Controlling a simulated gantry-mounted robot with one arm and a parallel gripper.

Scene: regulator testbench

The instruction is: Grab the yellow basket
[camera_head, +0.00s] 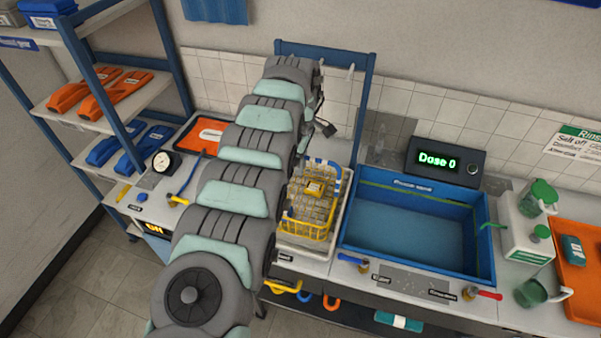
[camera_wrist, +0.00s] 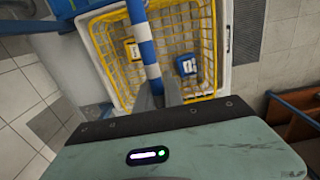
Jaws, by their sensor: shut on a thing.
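The yellow basket (camera_head: 330,226) is a wire basket in a white tray (camera_head: 303,240), just left of the blue basin. In the wrist view the yellow basket (camera_wrist: 217,50) fills the top middle, and its blue-and-white striped handle (camera_wrist: 143,45) runs down between my fingers. My gripper (camera_wrist: 160,92) is shut on this handle, above the basket. A yellow block (camera_wrist: 131,50) and a blue block (camera_wrist: 187,65) show in the basket. In the head view my arm hides the gripper and part of the basket.
A blue frame (camera_head: 365,100) rises behind the basket. A shelf rack (camera_head: 125,140) stands left. Green jugs (camera_head: 537,197) are at right.

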